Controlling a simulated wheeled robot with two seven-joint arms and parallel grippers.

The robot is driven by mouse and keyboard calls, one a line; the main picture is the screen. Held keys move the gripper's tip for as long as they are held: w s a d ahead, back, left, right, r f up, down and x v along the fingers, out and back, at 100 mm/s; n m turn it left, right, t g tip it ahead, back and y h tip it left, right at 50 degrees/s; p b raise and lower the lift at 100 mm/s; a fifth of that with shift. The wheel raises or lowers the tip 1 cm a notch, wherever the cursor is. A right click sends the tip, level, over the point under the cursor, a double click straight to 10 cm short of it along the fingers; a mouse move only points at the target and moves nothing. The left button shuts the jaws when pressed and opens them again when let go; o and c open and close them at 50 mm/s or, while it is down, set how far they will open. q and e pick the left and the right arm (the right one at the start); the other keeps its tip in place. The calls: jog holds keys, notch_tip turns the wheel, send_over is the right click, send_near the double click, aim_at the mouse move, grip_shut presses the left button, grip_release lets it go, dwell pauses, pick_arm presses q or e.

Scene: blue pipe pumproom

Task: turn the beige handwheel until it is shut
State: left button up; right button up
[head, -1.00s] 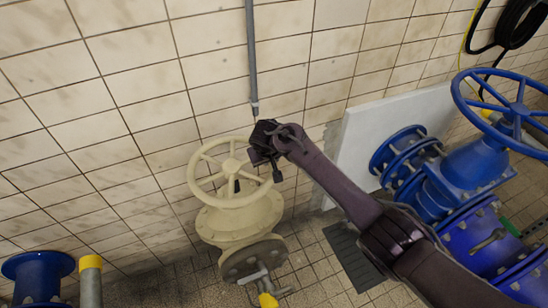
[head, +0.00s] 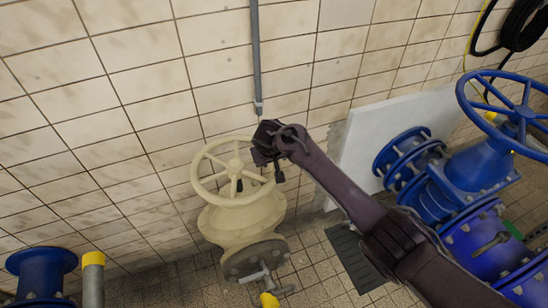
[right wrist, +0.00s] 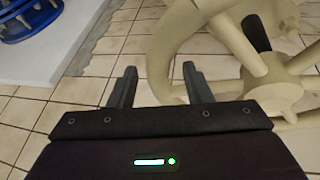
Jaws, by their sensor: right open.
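The beige handwheel (head: 235,165) sits on top of a beige valve (head: 243,218) near the tiled wall. My right gripper (head: 267,168) is at the right side of the wheel's rim, pointing down. In the right wrist view the gripper (right wrist: 159,75) is open, its two fingers apart. The rim of the handwheel (right wrist: 160,55) shows between the fingers, nearer the right one. I cannot tell whether a finger touches it. The hub and spokes lie to the right. My left gripper is not in view.
A blue valve with a blue handwheel (head: 522,112) stands at the right. A white slab (head: 375,145) leans behind it. A grey conduit (head: 256,55) runs down the wall. A blue flange (head: 40,270) and a yellow-topped post (head: 93,270) stand at lower left.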

jog(key=shift+v, duration=3.85)
